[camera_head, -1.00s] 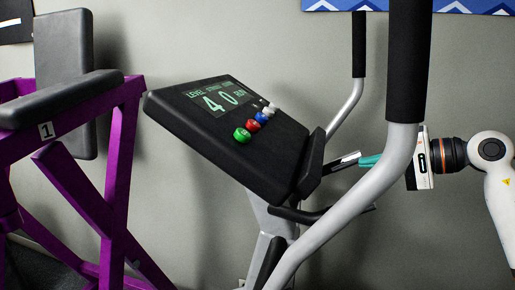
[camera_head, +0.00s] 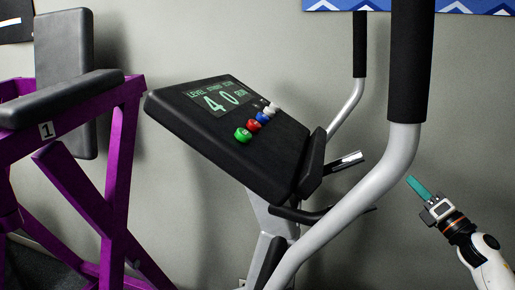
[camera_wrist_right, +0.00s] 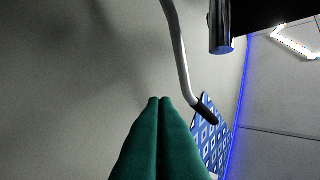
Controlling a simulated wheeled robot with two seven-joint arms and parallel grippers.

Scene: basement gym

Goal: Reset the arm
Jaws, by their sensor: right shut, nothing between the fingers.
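My right gripper (camera_head: 412,183) is at the right of the head view, to the right of the machine's grey handlebar tube and apart from it. Its teal fingers point up and to the left. In the right wrist view the two teal fingers (camera_wrist_right: 158,105) lie pressed together with nothing between them. My left arm and gripper do not show.
An exercise machine's black console (camera_head: 230,130) with green, red, blue and white buttons stands in the middle. Its grey handlebar (camera_head: 350,205) has black grips. A purple frame (camera_head: 118,160) with black pads stands left. Bare wall lies around my right gripper.

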